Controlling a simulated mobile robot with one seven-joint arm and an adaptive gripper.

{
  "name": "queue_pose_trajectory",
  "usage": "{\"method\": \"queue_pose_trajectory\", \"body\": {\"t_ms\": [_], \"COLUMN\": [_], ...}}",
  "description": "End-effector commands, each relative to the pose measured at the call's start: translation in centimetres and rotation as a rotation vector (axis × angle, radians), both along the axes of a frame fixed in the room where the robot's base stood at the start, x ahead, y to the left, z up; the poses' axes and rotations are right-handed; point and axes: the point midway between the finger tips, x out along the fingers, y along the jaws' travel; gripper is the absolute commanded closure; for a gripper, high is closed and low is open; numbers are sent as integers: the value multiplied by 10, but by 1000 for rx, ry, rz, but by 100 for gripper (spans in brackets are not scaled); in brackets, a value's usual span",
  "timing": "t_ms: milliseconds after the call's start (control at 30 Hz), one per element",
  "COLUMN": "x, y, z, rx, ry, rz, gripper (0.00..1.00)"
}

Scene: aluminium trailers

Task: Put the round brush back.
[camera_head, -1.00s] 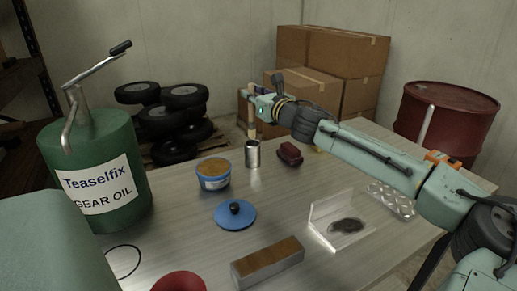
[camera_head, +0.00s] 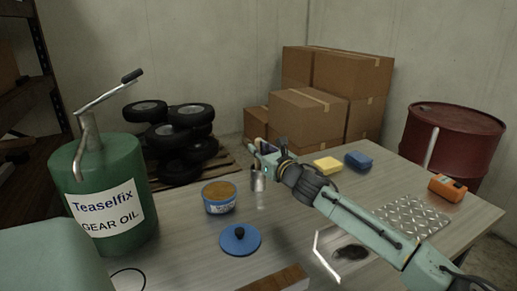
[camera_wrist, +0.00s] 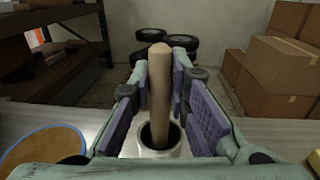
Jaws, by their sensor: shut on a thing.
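The round brush shows in the wrist view as a pale wooden handle (camera_wrist: 160,95) standing upright between the purple finger pads. Its lower end goes down into the mouth of a metal cup (camera_wrist: 172,148); the bristles are hidden. In the head view the same cup (camera_head: 257,182) stands on the table, right of the blue tub. My gripper (camera_head: 262,150) is shut on the handle just above the cup's rim. I cannot tell whether the brush touches the cup's bottom.
An open blue tub (camera_head: 220,207) and its blue lid (camera_head: 240,240) are left of and in front of the cup. A green oil can (camera_head: 105,190) stands at the left. Yellow (camera_head: 327,165) and blue (camera_head: 358,160) sponges and an orange device (camera_head: 447,188) lie to the right.

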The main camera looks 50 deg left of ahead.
Motion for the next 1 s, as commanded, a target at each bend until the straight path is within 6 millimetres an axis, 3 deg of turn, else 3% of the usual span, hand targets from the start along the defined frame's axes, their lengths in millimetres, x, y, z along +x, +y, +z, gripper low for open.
{"method": "queue_pose_trajectory", "body": {"t_ms": [200, 233, 500, 867, 1000], "x": [0, 0, 0, 0, -2], "y": [0, 0, 0, 0, -17], "z": [-6, -5, -4, 1, -2], "rx": [0, 0, 0, 0, 1], "ry": [0, 0, 0, 0, -1], "rz": [0, 0, 0, 0, -2], "gripper": [100, 83, 65, 64, 64]}}
